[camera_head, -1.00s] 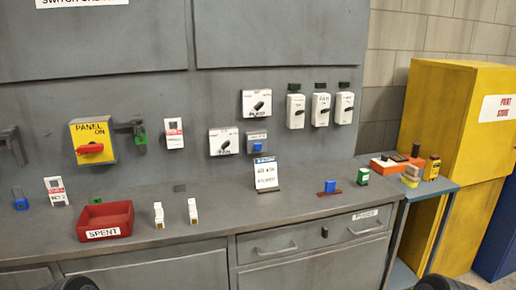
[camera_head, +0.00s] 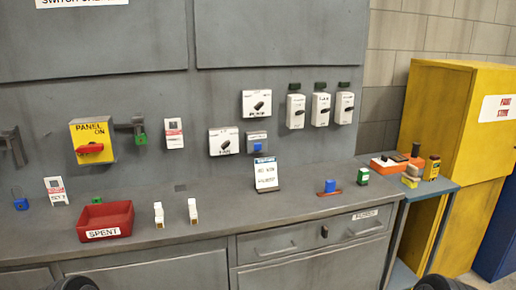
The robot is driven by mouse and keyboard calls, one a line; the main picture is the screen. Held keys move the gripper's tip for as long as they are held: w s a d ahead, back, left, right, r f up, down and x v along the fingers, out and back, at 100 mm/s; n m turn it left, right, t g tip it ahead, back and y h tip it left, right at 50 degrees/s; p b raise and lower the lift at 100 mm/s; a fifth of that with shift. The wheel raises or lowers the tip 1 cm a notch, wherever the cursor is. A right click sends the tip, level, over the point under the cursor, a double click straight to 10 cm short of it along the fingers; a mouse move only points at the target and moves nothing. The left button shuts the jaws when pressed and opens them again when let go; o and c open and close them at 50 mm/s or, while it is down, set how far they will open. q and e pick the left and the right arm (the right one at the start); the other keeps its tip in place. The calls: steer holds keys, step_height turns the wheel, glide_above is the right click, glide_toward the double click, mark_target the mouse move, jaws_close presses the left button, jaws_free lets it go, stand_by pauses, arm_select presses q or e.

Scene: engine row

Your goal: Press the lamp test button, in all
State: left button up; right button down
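A small grey box (camera_head: 257,136) with a blue button (camera_head: 257,147) is on the upright panel, right of the white switch box (camera_head: 223,141) with a black handle. The box's label is too small to read, so I cannot confirm that it is the lamp test button. Another white switch box (camera_head: 257,103) with a black handle is above it. A white sign card (camera_head: 266,174) stands on the bench just below the button. Neither gripper shows; only dark rounded parts of my own arms show at the bottom edge.
A yellow PANEL ON box (camera_head: 92,130) with a red handle is at left. Three white boxes (camera_head: 321,109) hang at right. The bench front centre is mostly clear.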

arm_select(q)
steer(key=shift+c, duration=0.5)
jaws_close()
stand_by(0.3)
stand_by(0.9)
